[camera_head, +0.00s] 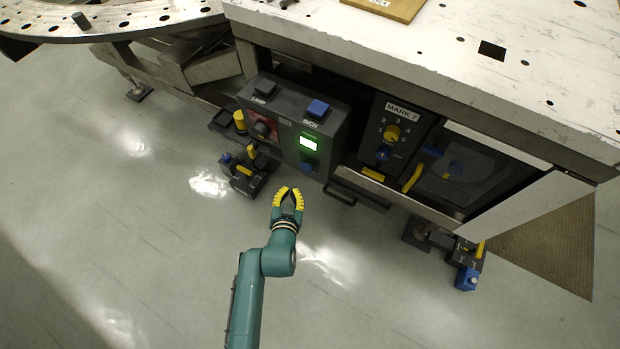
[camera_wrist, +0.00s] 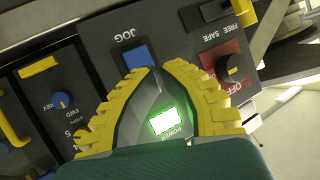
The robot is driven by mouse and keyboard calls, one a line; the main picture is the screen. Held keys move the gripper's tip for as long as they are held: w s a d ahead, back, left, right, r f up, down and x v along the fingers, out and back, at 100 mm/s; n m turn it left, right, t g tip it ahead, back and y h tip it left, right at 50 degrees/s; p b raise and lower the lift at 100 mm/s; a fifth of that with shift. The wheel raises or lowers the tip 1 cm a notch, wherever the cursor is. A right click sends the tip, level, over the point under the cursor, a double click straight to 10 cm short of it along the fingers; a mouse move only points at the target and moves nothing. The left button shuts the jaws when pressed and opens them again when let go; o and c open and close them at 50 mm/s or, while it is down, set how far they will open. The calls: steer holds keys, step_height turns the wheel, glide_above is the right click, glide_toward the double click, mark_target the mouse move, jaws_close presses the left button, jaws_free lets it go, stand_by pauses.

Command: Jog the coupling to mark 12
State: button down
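The dark control box (camera_head: 285,125) hangs under the bench. In the wrist view, upside down, it shows a blue JOG button (camera_wrist: 137,56) and a lit green POWER window (camera_wrist: 165,121). The head view also shows the lit window (camera_head: 308,143), with the blue button (camera_head: 306,168) below it. A plate reading MARK 7 (camera_head: 403,108) sits above a yellow knob to the right. My gripper (camera_head: 288,190) is in front of and below the box, empty. Its curved yellow fingertips (camera_wrist: 157,68) nearly meet, close to the JOG button; contact cannot be told. I cannot identify the coupling.
A red OFF switch plate (camera_wrist: 228,72) and a FREE/SAFE switch (camera_wrist: 210,14) are beside the JOG button. A round holed plate (camera_head: 130,22) is at upper left. Pedal boxes (camera_head: 243,176) stand on the floor. An open flap (camera_head: 530,205) juts out at right.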

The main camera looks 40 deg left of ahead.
mark_target(307, 167)
steer(key=f, duration=0.1)
steer(key=s+a+f+b, duration=0.1)
steer(key=a+f, duration=0.1)
steer(key=shift+s+f, duration=0.3)
steer(key=shift+s, duration=0.05)
steer(key=w+a+b, duration=0.1)
steer(key=w+b, duration=0.4)
steer(key=w, duration=0.3)
steer(key=shift+w+a+b, duration=0.25)
steer(key=shift+w+b, duration=0.05)
steer(key=shift+w, duration=0.05)
steer(key=c, duration=1.8)
jaws_free()
steer(key=shift+w, duration=0.1)
jaws_close()
